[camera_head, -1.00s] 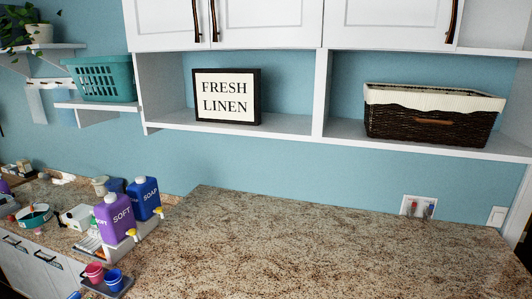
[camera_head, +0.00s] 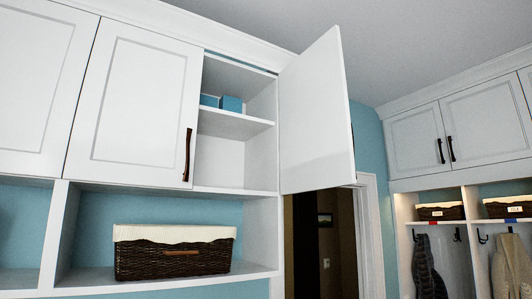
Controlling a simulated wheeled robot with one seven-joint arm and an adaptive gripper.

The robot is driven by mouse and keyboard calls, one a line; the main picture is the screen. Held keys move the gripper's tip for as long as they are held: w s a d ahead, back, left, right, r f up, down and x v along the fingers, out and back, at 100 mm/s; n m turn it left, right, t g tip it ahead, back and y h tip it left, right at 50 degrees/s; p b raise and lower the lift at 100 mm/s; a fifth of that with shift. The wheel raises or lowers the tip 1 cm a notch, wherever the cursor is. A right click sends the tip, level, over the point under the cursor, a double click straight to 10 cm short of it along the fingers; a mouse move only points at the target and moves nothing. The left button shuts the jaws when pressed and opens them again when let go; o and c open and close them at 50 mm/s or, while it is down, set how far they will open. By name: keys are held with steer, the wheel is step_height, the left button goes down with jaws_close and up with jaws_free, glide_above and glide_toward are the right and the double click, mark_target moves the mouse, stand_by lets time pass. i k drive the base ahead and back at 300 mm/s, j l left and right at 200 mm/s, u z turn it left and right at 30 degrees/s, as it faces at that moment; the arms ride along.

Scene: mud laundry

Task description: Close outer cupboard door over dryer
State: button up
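The outer cupboard door (camera_head: 318,115) is a plain white panel. It stands wide open at the right end of the wall cupboards, swung out towards me on its right side. The open cupboard (camera_head: 235,122) shows a shelf with small blue boxes (camera_head: 231,104) on it, and its lower compartment looks empty. No handle shows on the open door's visible face. The dryer is not in view. My gripper is not in view.
A closed cupboard door (camera_head: 135,98) with a dark handle is left of the opening. A wicker basket (camera_head: 175,258) sits on the open shelf below. A doorway (camera_head: 325,245) is beneath the open door. Closed cupboards (camera_head: 455,135) and hanging coats (camera_head: 428,267) are at right.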

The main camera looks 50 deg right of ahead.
mark_target(317, 149)
steer(key=k+l, duration=0.15)
steer(key=l, duration=0.35)
steer(key=k+l+u, duration=0.1)
steer(key=l, duration=0.45)
steer(key=k+l, duration=0.15)
steer(key=l, duration=0.35)
steer(key=k+l+u, duration=0.1)
steer(key=l, duration=0.4)
steer(key=k+l, duration=0.2)
steer(key=l, duration=0.3)
steer(key=k+l+u, duration=0.1)
steer(key=l, duration=0.4)
steer(key=k+l, duration=0.25)
steer(key=l, duration=0.25)
steer(key=k+l+u, duration=0.1)
steer(key=l, duration=0.35)
steer(key=k+l, duration=0.05)
steer(key=k, duration=0.05)
